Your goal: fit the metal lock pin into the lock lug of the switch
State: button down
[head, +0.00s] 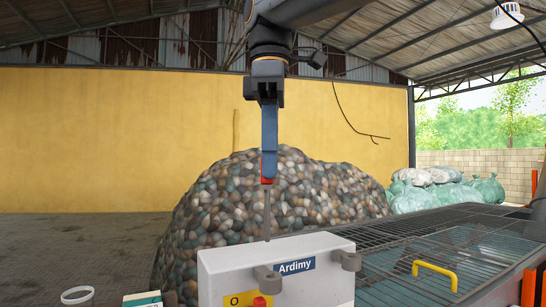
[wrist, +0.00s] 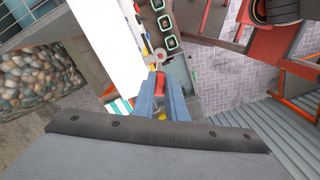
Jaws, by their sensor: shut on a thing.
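The metal lock pin (head: 267,213) has a red head and a thin grey shaft. It hangs upright, tip down, from my gripper (head: 268,172), whose blue fingers are shut on the red head. The white switch box (head: 225,266) stands below, with an "Ardimy" label and two grey lugs on its front, a left lug (head: 268,279) and a right lug (head: 348,260). The pin tip appears above the left lug, near the box's top edge, apart from the lug; its depth offset is unclear. In the wrist view, my gripper (wrist: 160,98) holds the red head (wrist: 161,84).
A yellow plate (head: 236,300) with a red part is on the box front, cut off below. A metal grid bench (head: 440,230) with a yellow handle (head: 434,272) stands at right. A white ring (head: 77,295) lies lower left. A large mottled heap (head: 200,220) is behind.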

jog(key=shift+d, duration=0.3)
jog(key=shift+f, duration=0.15)
notch_tip(320, 180, down, 14)
jog(key=b, duration=0.9)
dwell(1.8)
jog(key=shift+f, duration=0.15)
jog(key=c, duration=1.7)
grip_release()
notch_tip(320, 180, up, 8)
jog(key=shift+w+f+b, duration=0.1)
jog(key=shift+b, duration=0.45)
